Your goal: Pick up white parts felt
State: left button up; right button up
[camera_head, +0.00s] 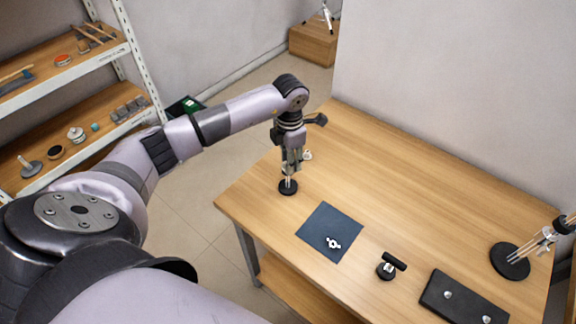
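A dark blue-grey square felt (322,222) lies flat on the wooden table, left of the table's middle. A small white part (333,243) lies on its lower half. A small pale round thing (307,155) is on the table just right of my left gripper. My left gripper (289,168) points down at the table's left side, beyond the felt. Its fingertips are close to a thin post on a round black base (288,188); I cannot tell whether they grip it. I do not make out my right gripper.
On the wooden table (410,195) are a black-handled tool (391,266), a dark block with pale knobs (460,300) and a round-based stand with metal rods (510,262). The table's far middle is clear. Shelves (95,110) stand at left; a wall rises behind.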

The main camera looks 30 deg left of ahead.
pick_arm(q)
jog(key=shift+c, duration=0.8)
